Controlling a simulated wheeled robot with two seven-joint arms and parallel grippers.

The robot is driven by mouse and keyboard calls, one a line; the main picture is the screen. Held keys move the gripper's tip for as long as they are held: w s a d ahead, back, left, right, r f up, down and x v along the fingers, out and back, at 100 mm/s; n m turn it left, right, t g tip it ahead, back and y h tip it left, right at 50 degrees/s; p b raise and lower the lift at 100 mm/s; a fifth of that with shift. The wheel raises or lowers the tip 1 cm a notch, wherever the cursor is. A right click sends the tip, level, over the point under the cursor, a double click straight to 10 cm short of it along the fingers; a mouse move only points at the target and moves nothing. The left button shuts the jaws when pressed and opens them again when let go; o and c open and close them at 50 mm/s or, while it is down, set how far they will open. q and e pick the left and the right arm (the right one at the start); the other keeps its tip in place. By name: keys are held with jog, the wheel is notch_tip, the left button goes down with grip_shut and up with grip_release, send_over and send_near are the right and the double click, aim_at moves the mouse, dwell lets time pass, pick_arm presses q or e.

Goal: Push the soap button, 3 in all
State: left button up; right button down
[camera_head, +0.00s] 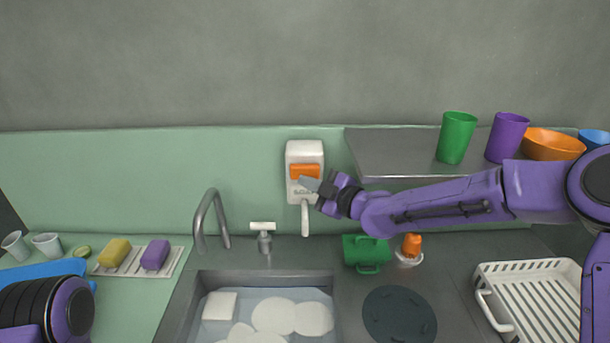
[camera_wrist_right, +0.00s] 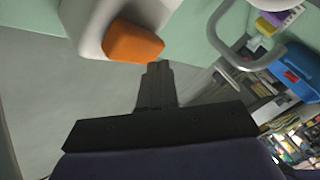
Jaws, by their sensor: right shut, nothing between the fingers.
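A white soap dispenser (camera_head: 305,151) is fixed to the green wall above the sink, with its spout pointing down. Its orange button (camera_head: 305,171) shows on the front. My right gripper (camera_head: 308,184) is shut and empty, in front of the dispenser just below the button. In the right wrist view, the orange button (camera_wrist_right: 133,42) and dispenser body (camera_wrist_right: 95,18) lie just beyond the shut fingertips (camera_wrist_right: 158,68). The fingertips are close to the button's lower edge; I cannot tell whether they touch. Of my left arm only a rounded link shows at the lower left; its gripper is out of view.
A sink (camera_head: 190,310) with white dishes and a tap (camera_head: 210,215) lies below. A green mug (camera_head: 366,252) and an orange item (camera_head: 411,245) stand right of it. A white rack (camera_head: 530,268) stands right.

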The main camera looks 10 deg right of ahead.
jog(key=shift+s+a+b, duration=0.25)
jog(key=shift+s+b, duration=0.05)
jog(key=shift+s, duration=0.95)
jog(key=shift+s+a+b, duration=0.25)
jog(key=shift+s+b, duration=0.05)
jog(key=shift+s, duration=0.9)
dwell(0.7)
